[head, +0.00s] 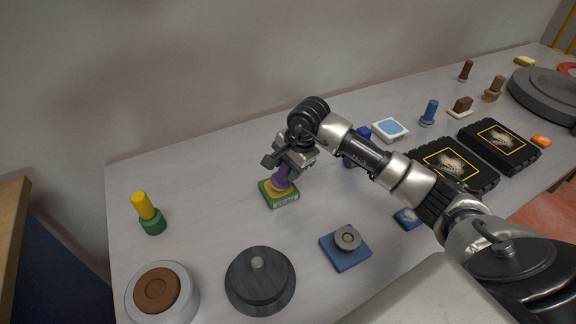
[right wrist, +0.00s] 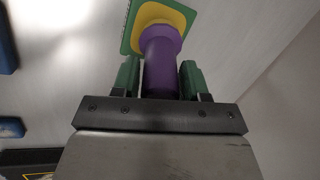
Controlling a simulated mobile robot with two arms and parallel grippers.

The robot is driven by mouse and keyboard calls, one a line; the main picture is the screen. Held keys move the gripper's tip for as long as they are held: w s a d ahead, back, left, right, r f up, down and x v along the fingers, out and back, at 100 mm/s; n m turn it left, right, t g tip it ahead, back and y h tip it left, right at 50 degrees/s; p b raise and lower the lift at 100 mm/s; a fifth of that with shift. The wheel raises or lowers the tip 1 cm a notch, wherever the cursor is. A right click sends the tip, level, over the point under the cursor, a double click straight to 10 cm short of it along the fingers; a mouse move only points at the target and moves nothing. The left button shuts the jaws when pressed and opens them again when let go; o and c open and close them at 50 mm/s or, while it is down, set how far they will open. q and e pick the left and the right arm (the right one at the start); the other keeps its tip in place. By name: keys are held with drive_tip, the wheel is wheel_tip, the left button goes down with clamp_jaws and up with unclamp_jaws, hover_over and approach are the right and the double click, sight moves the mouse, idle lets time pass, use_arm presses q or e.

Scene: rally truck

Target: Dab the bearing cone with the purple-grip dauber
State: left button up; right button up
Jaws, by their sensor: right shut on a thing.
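My right gripper (head: 290,158) is shut on the purple grip of the dauber (head: 281,178). In the right wrist view the purple grip (right wrist: 161,65) stands between the two green fingers (right wrist: 160,80). The dauber's lower end is at the yellow middle of a green square pad (head: 284,200) with a white label; I cannot tell whether it touches. The pad also shows in the right wrist view (right wrist: 131,30). A metal ring-shaped part, apparently the bearing cone (head: 347,237), sits on a blue square block (head: 345,259) nearer the front. My left gripper is not in view.
A yellow-and-green dauber (head: 147,212) stands at left. A brown-topped round tin (head: 156,292) and a dark round lidded piece (head: 260,283) are at front left. Black cases (head: 500,146), a blue-topped white pad (head: 390,130) and several stamps lie right. Bare table separates pad and blue block.

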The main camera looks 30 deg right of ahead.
drive_tip(key=shift+r+p, duration=1.9)
drive_tip(key=shift+r, duration=1.6)
drive_tip(key=s+a+n+g, duration=0.2)
drive_tip(key=s+a+n, duration=0.3)
drive_tip(key=s+n, duration=0.2)
drive_tip(key=s+a+n+g+y, duration=0.1)
drive_tip(key=s+a+n, duration=0.3)
drive_tip(key=s+n, duration=0.4)
drive_tip(key=shift+s+a+f+g, duration=0.25)
drive_tip(key=shift+s+a+g, duration=0.05)
drive_tip(key=shift+a+g, duration=0.1)
